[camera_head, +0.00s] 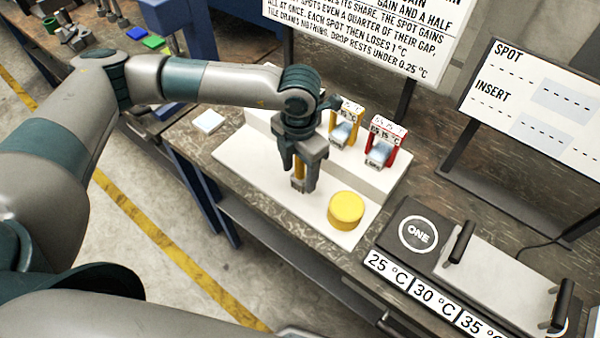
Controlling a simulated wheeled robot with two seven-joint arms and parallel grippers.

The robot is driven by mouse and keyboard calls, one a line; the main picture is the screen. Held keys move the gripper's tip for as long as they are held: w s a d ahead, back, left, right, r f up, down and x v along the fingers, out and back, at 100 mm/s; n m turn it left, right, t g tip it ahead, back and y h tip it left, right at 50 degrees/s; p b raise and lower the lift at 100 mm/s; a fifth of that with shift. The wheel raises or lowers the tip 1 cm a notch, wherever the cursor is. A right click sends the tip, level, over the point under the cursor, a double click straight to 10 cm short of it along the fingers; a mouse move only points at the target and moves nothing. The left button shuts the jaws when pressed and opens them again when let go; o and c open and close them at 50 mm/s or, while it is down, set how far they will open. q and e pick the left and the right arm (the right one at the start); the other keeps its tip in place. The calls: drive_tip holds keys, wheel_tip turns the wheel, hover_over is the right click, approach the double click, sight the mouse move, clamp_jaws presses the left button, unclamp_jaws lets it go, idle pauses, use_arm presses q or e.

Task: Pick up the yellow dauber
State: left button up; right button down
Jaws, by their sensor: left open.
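My left gripper (301,182) points down over the white board (260,175) on the bench. A slim upright yellow piece, which looks like the yellow dauber (299,168), shows between its two fingers. The jaws are open around it, and I cannot tell whether either finger touches it. The dauber's upper part is hidden by the gripper. A wide, round yellow pot or pad (346,209) stands on the board just right of the gripper, apart from it. My right gripper is not in view.
Behind the gripper stand a yellow-framed holder (346,125) and a red-framed holder (383,145) with labels. A dark plate device marked ONE (419,234) is at the lower right. A white square (208,121) lies at left. Sign boards stand at the back.

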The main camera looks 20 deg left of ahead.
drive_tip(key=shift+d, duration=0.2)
